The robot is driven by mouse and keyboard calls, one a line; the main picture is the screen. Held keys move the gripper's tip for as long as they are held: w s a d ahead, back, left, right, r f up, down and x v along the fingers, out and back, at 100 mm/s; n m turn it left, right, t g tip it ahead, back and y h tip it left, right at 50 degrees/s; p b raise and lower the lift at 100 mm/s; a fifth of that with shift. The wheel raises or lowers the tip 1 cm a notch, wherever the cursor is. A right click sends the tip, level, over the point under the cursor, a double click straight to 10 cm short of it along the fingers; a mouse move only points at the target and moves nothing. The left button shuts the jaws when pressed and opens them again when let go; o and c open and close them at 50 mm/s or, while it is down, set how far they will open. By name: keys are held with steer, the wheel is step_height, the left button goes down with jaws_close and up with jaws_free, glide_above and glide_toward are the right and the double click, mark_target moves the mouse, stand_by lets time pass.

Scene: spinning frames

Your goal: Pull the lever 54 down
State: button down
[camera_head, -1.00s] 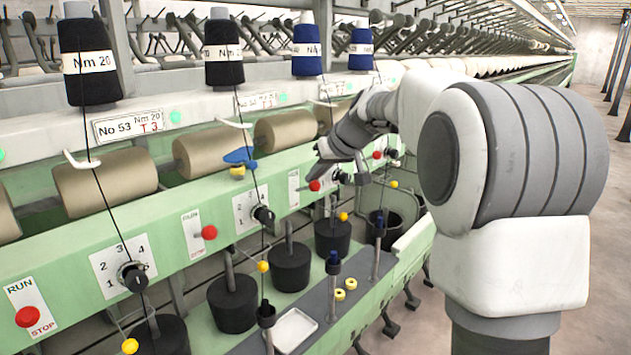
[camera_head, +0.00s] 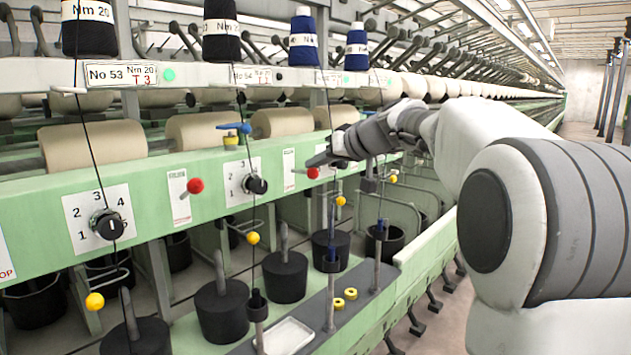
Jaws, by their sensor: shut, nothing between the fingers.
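Red-knobbed levers stick out of the pale green rail beside narrow white label plates. One red lever (camera_head: 313,172) is just below my fingertips; I cannot tell whether they touch it. Another red lever (camera_head: 195,185) stands further left, clear of my arm. The number 54 is not readable on any plate, so I cannot tell which lever bears it. The plate No 53 (camera_head: 122,74) is at upper left, and the plate to its right (camera_head: 252,75) is partly unreadable. My gripper (camera_head: 312,160) is shut and empty, reaching left along the rail.
Numbered dials (camera_head: 107,224) and (camera_head: 256,184) sit on the rail (camera_head: 50,215). A blue handle on a yellow base (camera_head: 233,130) stands above it. Black weights (camera_head: 221,310) and a white tray (camera_head: 287,335) are below. Floor is open at right.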

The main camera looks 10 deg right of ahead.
steer(key=f+b, duration=0.1)
steer(key=b, duration=0.2)
steer(key=shift+s+d+f, duration=0.1)
steer(key=shift+f, duration=0.15)
steer(key=shift+s+f+b, duration=0.1)
steer(key=shift+f+b, duration=0.35)
steer(key=shift+b, duration=0.7)
steer(key=shift+r+p, duration=0.3)
steer(key=shift+r+p, duration=0.55)
steer(key=shift+r, duration=0.2)
steer(key=shift+s+d, duration=0.1)
steer(key=shift+s, duration=0.05)
